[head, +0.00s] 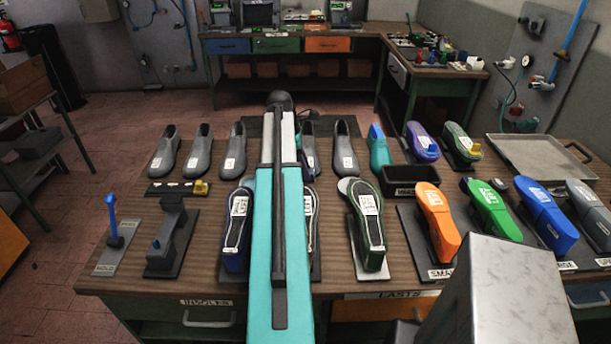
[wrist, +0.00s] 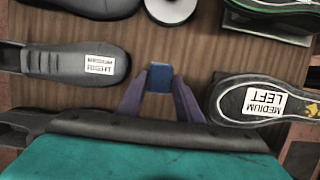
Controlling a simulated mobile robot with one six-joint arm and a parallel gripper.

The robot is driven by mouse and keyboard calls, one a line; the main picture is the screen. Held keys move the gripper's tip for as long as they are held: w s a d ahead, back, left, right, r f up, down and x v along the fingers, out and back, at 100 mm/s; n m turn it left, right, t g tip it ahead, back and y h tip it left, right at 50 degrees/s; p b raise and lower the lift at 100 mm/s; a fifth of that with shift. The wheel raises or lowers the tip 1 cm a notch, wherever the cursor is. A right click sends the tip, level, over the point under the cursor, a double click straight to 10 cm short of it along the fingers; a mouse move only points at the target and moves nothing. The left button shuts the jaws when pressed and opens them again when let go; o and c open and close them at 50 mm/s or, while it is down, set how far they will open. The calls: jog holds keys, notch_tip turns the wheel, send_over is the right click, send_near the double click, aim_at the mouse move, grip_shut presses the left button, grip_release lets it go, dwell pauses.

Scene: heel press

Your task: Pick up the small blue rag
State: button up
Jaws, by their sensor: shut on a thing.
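The small blue rag (wrist: 160,78) shows in the wrist view as a small blue patch between the tips of my gripper (wrist: 158,84). The two purple fingers are shut on it, one on each side. The brown bench top lies behind the rag; I cannot tell whether the rag touches it or is clear of it. In the head view my teal arm covers the middle of the bench and hides the gripper and the rag.
A grey last (wrist: 75,63) lies left of my fingers in the wrist view, and a sole marked MEDIUM LEFT (wrist: 240,105) lies close on the right. In the head view, several lasts and shoe forms crowd the bench (head: 120,262), with a black bin (head: 412,188) right of centre.

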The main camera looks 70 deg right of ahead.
jog(key=shift+r+b, duration=0.5)
jog(key=shift+r, duration=1.8)
jog(key=shift+o, duration=0.9)
jog(key=shift+c, duration=0.5)
jog(key=shift+s, duration=0.1)
